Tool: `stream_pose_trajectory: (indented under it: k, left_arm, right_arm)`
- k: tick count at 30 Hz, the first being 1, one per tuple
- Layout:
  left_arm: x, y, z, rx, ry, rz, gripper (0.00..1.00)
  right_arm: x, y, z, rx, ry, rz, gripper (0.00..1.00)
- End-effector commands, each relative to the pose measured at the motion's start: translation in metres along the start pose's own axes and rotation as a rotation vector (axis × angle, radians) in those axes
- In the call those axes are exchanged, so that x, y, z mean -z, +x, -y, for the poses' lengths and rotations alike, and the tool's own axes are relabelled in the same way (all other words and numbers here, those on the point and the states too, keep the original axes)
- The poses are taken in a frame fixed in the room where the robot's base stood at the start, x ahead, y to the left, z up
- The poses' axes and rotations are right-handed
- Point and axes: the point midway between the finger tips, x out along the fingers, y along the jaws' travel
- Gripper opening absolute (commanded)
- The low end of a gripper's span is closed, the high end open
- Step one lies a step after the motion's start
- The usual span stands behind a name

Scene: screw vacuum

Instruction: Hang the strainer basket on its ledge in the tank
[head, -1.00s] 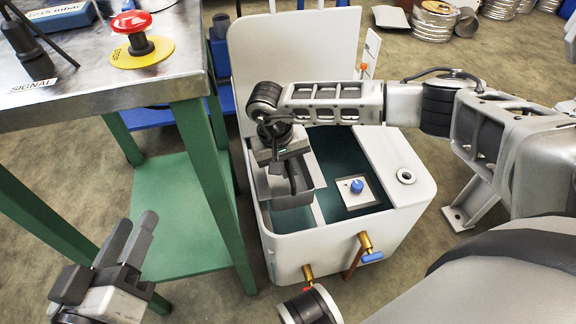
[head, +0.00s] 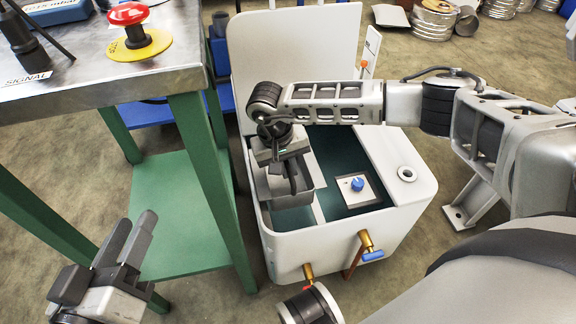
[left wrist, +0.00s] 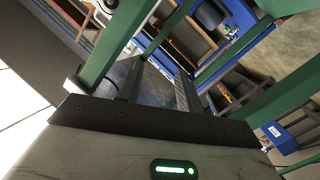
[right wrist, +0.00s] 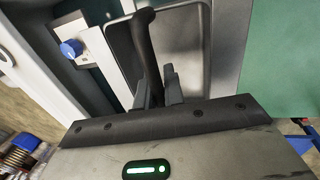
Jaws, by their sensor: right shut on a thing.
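The white tank (head: 330,232) stands open in the middle of the head view, with dark green-blue inside. The grey strainer basket (head: 290,200) sits at the tank's left inner side, partly under my right gripper. My right gripper (head: 291,180) points down and is shut on the basket's dark handle (right wrist: 146,50). The basket (right wrist: 190,55) also fills the middle of the right wrist view. I cannot tell whether its rim rests on the ledge, which the gripper and basket hide. My left gripper (head: 125,252) is open and empty at the lower left, away from the tank.
A blue knob (head: 357,184) on a pale plate sits inside the tank, right of the basket. Brass taps (head: 366,243) stick out of the tank's front. A green-legged metal table (head: 150,80) with a red stop button (head: 128,14) stands close on the left.

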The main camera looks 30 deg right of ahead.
Motion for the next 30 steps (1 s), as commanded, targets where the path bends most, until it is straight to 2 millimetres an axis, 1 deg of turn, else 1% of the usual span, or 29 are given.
stream_pose_trajectory:
  k: [11, 20, 30]
  left_arm:
    - [0.003, 0.001, -0.003, -0.015, -0.027, -0.014, 0.36]
    - [0.019, 0.004, -0.004, -0.031, 0.034, -0.082, 0.36]
    - [0.027, 0.006, -0.006, -0.046, 0.098, -0.132, 0.36]
  right_arm:
    - [0.000, 0.001, 0.000, 0.000, 0.000, 0.000, 0.00]
    - [0.000, 0.007, 0.002, 0.000, 0.000, 0.000, 0.00]
    - [0.000, 0.013, 0.003, 0.000, 0.000, 0.000, 0.00]
